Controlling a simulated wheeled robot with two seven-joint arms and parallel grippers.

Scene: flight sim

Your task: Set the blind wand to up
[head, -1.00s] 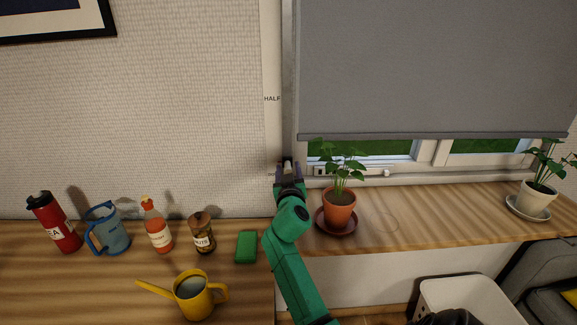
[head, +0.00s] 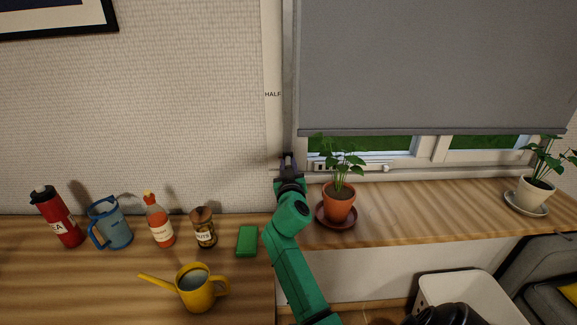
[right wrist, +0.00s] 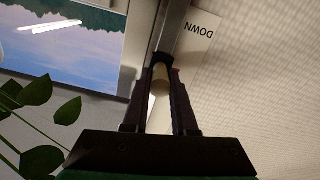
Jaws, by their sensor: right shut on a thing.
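My right gripper (head: 288,158) is at the left side of the window frame, below the HALF label (head: 272,94). In the right wrist view its fingers (right wrist: 161,72) are shut on the pale, rounded end of the blind wand (right wrist: 161,88), beside the DOWN label (right wrist: 193,62). The rest of the wand is hard to make out. The grey blind (head: 430,70) covers the upper window, with its bottom bar above a strip of uncovered glass. No UP label shows.
A potted plant (head: 340,205) stands on the sill (head: 430,215) close right of my arm. A second plant (head: 537,190) is at the right. A yellow watering can (head: 196,288), green block (head: 247,240) and several containers occupy the left counter. A white bin (head: 440,290) is below.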

